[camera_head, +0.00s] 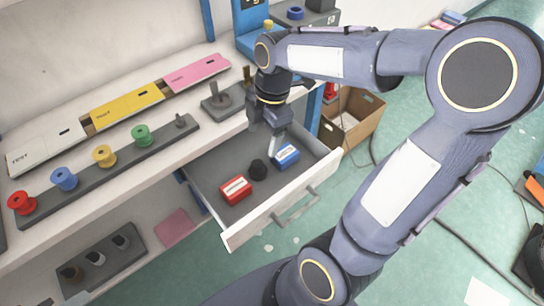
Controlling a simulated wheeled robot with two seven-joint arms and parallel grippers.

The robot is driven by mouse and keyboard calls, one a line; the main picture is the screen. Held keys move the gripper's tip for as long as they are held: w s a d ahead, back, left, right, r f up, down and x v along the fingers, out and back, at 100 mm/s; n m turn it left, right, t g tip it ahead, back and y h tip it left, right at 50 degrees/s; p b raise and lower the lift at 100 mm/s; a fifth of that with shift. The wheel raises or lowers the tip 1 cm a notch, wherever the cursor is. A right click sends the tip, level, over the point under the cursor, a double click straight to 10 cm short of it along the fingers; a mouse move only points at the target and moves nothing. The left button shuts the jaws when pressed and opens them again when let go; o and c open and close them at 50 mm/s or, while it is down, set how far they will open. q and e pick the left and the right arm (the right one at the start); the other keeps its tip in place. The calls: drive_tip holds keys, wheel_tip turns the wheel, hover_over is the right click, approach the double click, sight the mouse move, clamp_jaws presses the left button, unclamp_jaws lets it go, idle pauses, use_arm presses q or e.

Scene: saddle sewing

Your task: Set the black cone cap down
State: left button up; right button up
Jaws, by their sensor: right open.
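A small black cone cap (258,169) sits in the open drawer (214,190), between a red box (235,189) and a blue box (286,155). My right gripper (272,148) points down over the drawer, just above and to the right of the black cap and close to the blue box. It is open and looks empty, apart from the cap. The fingertips partly overlap the blue box's area, so their exact height is hard to tell. My left gripper is not in view.
The drawer is pulled out below a workbench (120,205) with a rack of coloured spools (103,156) and labelled trays (128,105). A cardboard box (352,116) stands on the floor beyond the drawer.

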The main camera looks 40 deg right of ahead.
drive_tip(key=s+a+m+t+y, duration=0.1)
drive_tip(key=s+a+m+t, duration=0.1)
drive_tip(key=s+m, duration=0.5)
drive_tip(key=s+a+r+m+t, duration=0.1)
drive_tip(key=s+a+m+t, duration=0.2)
drive_tip(key=m, duration=0.9)
drive_tip(key=s, duration=0.3)
drive_tip(key=shift+s+r+m+y, duration=0.25)
drive_tip(key=shift+s+m+y, duration=0.05)
drive_tip(key=shift+s+y, duration=0.1)
drive_tip(key=shift+r, duration=0.1)
